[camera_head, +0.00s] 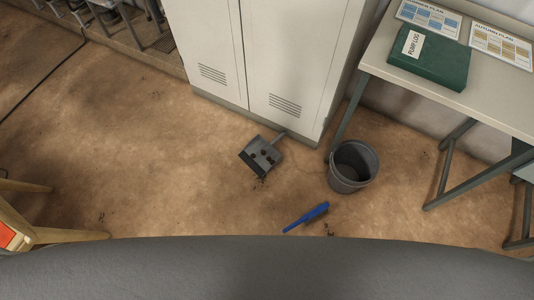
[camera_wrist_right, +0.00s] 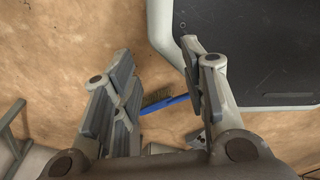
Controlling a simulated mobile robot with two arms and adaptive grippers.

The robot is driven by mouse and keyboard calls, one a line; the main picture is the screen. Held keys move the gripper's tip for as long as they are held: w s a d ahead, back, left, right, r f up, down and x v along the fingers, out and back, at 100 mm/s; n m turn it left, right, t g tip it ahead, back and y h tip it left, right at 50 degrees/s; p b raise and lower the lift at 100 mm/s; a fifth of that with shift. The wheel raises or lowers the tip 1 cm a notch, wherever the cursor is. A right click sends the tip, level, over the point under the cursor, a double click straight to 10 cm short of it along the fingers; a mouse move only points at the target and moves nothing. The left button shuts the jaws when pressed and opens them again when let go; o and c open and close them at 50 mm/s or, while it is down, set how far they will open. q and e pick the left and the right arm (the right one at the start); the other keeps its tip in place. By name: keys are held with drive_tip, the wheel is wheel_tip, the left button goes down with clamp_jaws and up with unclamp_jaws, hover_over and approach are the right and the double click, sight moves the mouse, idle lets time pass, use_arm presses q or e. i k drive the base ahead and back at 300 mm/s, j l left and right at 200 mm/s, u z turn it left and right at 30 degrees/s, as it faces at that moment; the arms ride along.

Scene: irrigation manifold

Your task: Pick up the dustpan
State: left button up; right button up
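The grey dustpan (camera_head: 262,155) lies on the brown floor in front of the white cabinet, its handle toward the cabinet's base and several dark bits on it. In the right wrist view a pale piece with dark spots, likely the dustpan (camera_wrist_right: 197,139), shows partly behind my right finger. My right gripper (camera_wrist_right: 163,85) is open and empty, its fingers wide apart. A blue brush lies on the floor beyond them, seen through the gap. Neither gripper shows in the head view, and my left gripper is in no frame.
A grey bucket (camera_head: 352,167) stands right of the dustpan. The blue brush (camera_head: 306,216) lies nearer to me. The white cabinet (camera_head: 265,60) is close behind. A table (camera_head: 490,100) with a green binder (camera_head: 430,58) stands at right. Floor left of the dustpan is clear.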

sight(259, 165)
drive_tip(key=z, duration=1.1)
drive_tip(key=u, duration=1.15)
drive_tip(key=i+j+u, duration=0.5)
drive_tip(key=j+u, duration=0.2)
drive_tip(key=i+j+u, duration=0.3)
drive_tip(key=i+z, duration=0.35)
drive_tip(key=i+j+z, duration=0.1)
drive_tip(key=i+z, duration=0.4)
drive_tip(key=z, duration=0.4)
drive_tip(key=i+j+z, duration=0.1)
drive_tip(key=z, duration=0.35)
drive_tip(key=j+z, duration=0.15)
drive_tip(key=z, duration=0.35)
drive_tip(key=i+j+z, duration=0.15)
drive_tip(key=z, duration=0.3)
